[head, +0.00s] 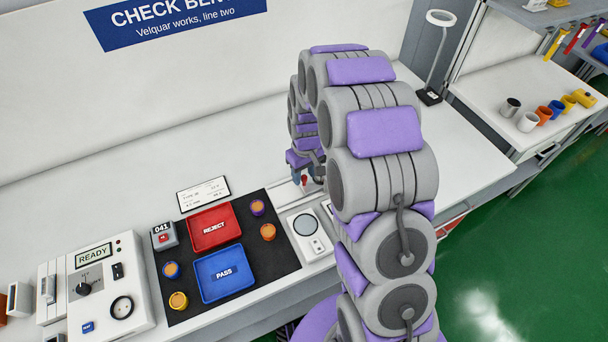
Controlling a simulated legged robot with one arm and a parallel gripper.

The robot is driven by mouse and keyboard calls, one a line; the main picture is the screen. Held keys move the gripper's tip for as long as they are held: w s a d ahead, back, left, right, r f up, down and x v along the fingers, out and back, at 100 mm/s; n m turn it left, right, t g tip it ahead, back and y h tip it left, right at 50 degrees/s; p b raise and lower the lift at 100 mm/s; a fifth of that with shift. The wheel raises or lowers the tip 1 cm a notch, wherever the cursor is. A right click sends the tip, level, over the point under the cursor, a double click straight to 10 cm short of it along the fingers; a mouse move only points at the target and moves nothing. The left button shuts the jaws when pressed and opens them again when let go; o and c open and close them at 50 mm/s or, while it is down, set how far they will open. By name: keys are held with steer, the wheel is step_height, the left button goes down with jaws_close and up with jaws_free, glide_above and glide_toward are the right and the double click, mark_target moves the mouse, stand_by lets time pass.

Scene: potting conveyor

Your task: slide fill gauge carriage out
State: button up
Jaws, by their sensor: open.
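My gripper (307,178) is small in the head view, at the end of my arm, low over the white bench. It is open, with its fingers pointing down. A small red-topped piece (304,180) shows at the gripper, on or beside a pale strip at the right edge of the black mat; it may be the knob of the fill gauge carriage. I cannot tell whether the fingers touch it. My arm hides the area just right of the gripper, so the gauge and its rail are mostly out of sight.
A black mat (260,283) holds a red REJECT tray (212,240), a blue PASS tray (244,287) and several coloured round pieces. A white panel with a round dial (305,225) lies right of it. A READY box (110,285) stands left. The bench behind is clear.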

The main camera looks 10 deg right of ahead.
steer(key=shift+f, duration=0.3)
steer(key=shift+c, duration=0.4)
jaws_close()
